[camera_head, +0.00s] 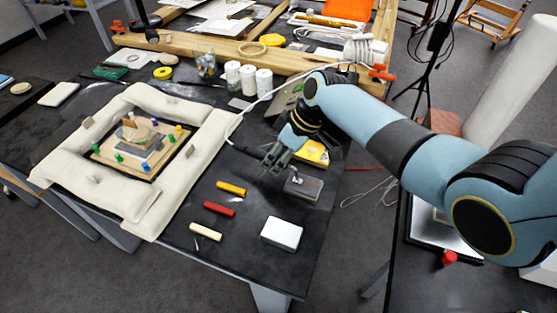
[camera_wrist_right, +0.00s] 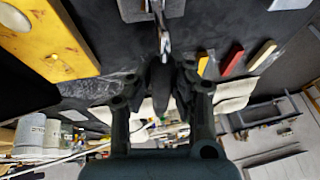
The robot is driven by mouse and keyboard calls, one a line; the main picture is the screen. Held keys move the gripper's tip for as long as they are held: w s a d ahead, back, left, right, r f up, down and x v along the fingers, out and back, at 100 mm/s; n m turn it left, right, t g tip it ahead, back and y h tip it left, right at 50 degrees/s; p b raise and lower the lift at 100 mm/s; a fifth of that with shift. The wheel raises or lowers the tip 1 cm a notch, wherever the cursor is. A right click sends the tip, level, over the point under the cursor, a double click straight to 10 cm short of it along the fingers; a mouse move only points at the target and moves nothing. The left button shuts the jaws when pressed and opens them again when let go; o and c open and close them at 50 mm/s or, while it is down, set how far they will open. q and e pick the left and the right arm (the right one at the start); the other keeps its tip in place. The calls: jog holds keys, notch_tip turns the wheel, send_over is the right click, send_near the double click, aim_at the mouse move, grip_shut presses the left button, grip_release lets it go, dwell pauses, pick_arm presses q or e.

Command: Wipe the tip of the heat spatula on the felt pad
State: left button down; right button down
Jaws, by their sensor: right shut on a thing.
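My right gripper (camera_head: 274,160) is low over the black table and shut on the heat spatula (camera_wrist_right: 163,42), whose shiny metal end sticks out past the fingers in the right wrist view. Its handle is mostly hidden by the fingers. The felt pad (camera_head: 309,191) is a small grey block just right of the gripper, and a small shiny piece, seemingly the spatula tip (camera_head: 297,180), shows over it. In the right wrist view the pad (camera_wrist_right: 132,10) is at the top edge, with the tip overlapping it. Whether the tip touches it, I cannot tell. My left gripper is not in view.
A yellow object (camera_head: 313,152) lies behind the pad. A white cord (camera_head: 239,122) runs near my gripper. Cream cushions (camera_head: 192,187) surround the framed piece at left.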

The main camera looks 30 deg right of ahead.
jog(key=shift+w+a, duration=0.45)
jog(key=shift+w, duration=0.1)
jog(key=shift+s+d, duration=0.1)
jog(key=shift+s+d+p, duration=0.35)
jog(key=shift+s+d, duration=0.05)
jog(key=shift+s, duration=0.15)
jog(key=shift+s+d, duration=0.15)
jog(key=shift+s, duration=0.05)
jog(key=shift+s, duration=0.1)
jog(key=shift+s+d+p, duration=0.6)
jog(key=shift+s+p, duration=0.05)
jog(key=shift+s, duration=0.05)
